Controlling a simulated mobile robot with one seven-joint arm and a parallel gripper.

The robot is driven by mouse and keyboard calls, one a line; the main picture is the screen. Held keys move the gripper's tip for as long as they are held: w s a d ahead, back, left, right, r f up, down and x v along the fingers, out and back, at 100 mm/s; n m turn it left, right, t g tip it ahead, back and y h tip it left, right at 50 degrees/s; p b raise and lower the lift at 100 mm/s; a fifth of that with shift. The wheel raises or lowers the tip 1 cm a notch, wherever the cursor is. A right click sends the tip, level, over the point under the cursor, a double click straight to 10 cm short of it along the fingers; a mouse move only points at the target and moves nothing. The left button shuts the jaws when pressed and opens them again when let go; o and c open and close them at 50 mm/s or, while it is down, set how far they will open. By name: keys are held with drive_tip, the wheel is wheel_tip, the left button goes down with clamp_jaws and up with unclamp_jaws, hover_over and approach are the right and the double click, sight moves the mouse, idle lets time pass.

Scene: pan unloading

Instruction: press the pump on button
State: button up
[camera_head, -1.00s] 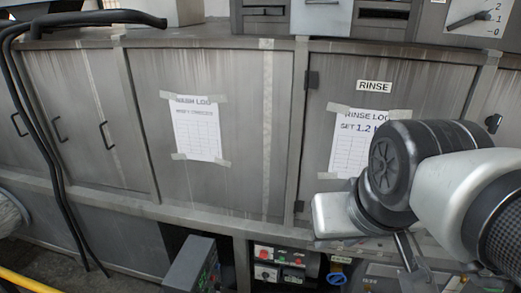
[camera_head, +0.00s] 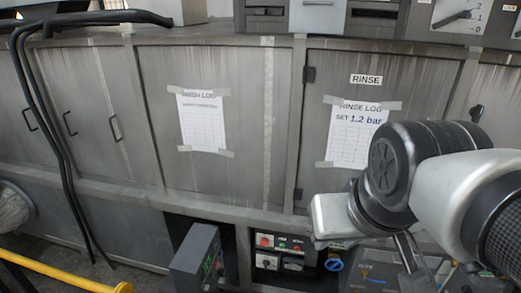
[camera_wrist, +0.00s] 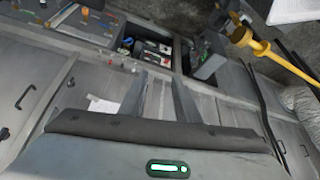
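A small control panel (camera_head: 285,250) sits in a recess below the cabinets in the head view. It carries a red button (camera_head: 265,241), a small green button (camera_head: 282,244) and dark switches. Its labels are too small to read, so I cannot tell which control is the pump on button. The panel also shows in the wrist view (camera_wrist: 153,50), beyond my fingers. My gripper (camera_wrist: 158,85) is in the wrist view with its two fingers apart and nothing between them. It is clear of the panel. In the head view my arm hides what lies at the right.
A grey box with a green display (camera_head: 196,258) stands left of the panel. A blue valve wheel (camera_head: 333,265) is just right of it. Black hoses (camera_head: 55,150) hang at the left, and a yellow rail (camera_head: 60,275) crosses the lower left. Cabinet doors fill the middle.

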drive_tip(key=shift+w, duration=0.1)
drive_tip(key=shift+c, duration=1.2)
clamp_jaws()
